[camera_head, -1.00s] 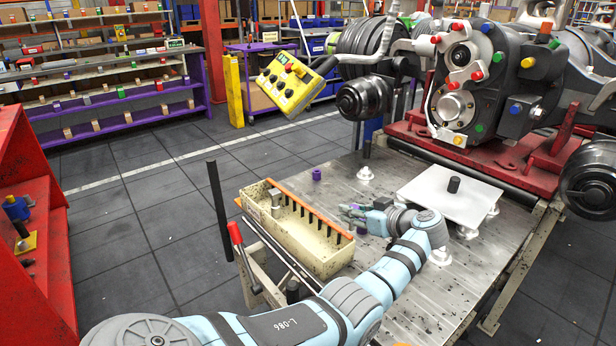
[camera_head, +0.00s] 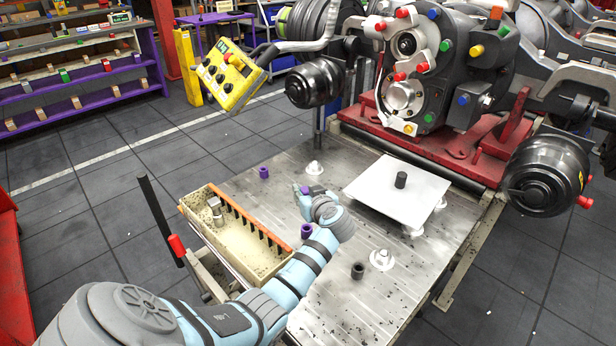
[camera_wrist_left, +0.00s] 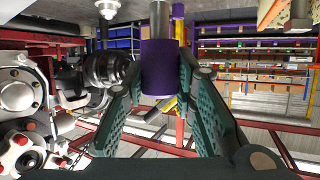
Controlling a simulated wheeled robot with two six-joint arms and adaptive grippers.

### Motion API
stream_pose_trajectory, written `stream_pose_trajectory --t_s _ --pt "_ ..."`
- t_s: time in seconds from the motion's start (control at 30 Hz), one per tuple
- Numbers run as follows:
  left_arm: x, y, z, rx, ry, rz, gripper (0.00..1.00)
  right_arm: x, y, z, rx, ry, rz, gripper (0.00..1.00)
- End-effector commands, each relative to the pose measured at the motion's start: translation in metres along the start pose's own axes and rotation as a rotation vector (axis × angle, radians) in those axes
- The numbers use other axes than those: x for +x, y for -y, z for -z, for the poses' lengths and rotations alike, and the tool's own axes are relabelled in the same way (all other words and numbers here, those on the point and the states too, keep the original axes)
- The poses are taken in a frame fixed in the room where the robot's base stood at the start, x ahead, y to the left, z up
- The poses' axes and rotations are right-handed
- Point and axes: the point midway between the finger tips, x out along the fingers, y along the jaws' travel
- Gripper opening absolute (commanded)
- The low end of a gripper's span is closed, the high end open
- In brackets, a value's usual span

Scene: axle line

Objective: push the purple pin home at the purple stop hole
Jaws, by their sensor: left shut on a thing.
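My left gripper (camera_head: 304,190) reaches over the metal table, just in front of a white footed post (camera_head: 315,168). It is shut on the purple pin (camera_head: 314,190). In the left wrist view the fingers (camera_wrist_left: 160,95) clasp the pin's purple sleeve (camera_wrist_left: 159,68) from both sides. A grey metal shaft (camera_wrist_left: 159,17) extends from the sleeve toward the top of that picture, where its end is cut off. I cannot make out a purple stop hole. My right gripper is out of view.
Purple collars stand on the table at the back left (camera_head: 264,172) and beside my arm (camera_head: 307,231). A cream bin (camera_head: 238,250) lies left; a white plate (camera_head: 398,190) with a black peg lies right. A dark ring (camera_head: 358,270) and white post (camera_head: 380,259) stand in front.

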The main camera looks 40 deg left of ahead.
Motion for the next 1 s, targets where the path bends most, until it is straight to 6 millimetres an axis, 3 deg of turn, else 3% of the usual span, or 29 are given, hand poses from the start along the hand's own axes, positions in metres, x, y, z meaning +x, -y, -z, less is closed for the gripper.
stream_pose_trajectory --t_s 0.17,0.33,0.57,1.0 --pt "0.0 0.0 -0.003 0.004 -0.001 -0.013 0.0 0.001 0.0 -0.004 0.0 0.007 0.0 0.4" --pt "0.0 -0.001 -0.003 0.004 -0.001 -0.012 0.0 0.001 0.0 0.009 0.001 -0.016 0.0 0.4" --pt "-0.005 -0.002 0.0 0.008 -0.001 -0.013 0.0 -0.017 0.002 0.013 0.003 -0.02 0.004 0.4" --pt "0.015 -0.002 -0.048 0.006 -0.002 -0.012 0.0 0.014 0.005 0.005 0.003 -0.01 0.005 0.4"
